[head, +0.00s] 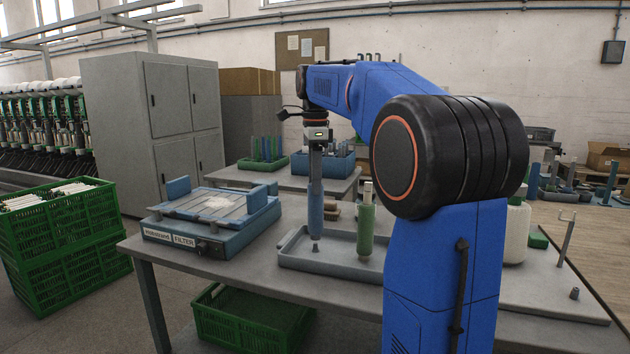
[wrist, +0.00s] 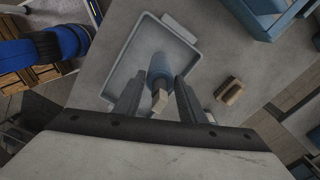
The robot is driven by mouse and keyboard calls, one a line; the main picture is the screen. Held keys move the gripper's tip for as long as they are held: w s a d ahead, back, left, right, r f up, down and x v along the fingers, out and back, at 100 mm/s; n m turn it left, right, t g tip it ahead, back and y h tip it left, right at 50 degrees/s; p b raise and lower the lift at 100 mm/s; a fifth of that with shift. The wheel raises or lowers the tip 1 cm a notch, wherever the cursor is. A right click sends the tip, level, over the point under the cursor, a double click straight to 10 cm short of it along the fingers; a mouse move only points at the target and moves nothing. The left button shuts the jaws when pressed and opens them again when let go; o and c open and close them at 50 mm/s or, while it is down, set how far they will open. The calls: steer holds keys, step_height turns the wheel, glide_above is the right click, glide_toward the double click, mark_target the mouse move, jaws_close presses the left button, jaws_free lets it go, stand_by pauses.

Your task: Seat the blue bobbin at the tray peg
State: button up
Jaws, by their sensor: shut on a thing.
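The blue bobbin (head: 315,205) hangs upright below my gripper (head: 316,165), which is shut on its upper end. In the wrist view the bobbin (wrist: 160,68) shows between the two fingers of my gripper (wrist: 158,92), with a pale tip toward the camera. The grey tray (head: 335,267) lies on the table under it. A short grey peg (head: 315,248) shows in the tray just below the bobbin's lower end; whether they touch is unclear. In the wrist view the tray (wrist: 128,62) surrounds the bobbin's lower end and the peg is hidden.
A green bobbin (head: 366,228) stands upright at the tray's right side. A blue filter device (head: 215,232) sits left of the tray. A brown block (wrist: 228,91) lies beside the tray. Bare tabletop lies between device and tray.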

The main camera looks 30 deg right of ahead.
steer(key=shift+f, duration=2)
stand_by(0.5)
steer(key=o, duration=1)
steer(key=shift+o, duration=0.2)
step_height(320, 180, up, 17)
steer(key=shift+r, duration=0.15)
stand_by(0.3)
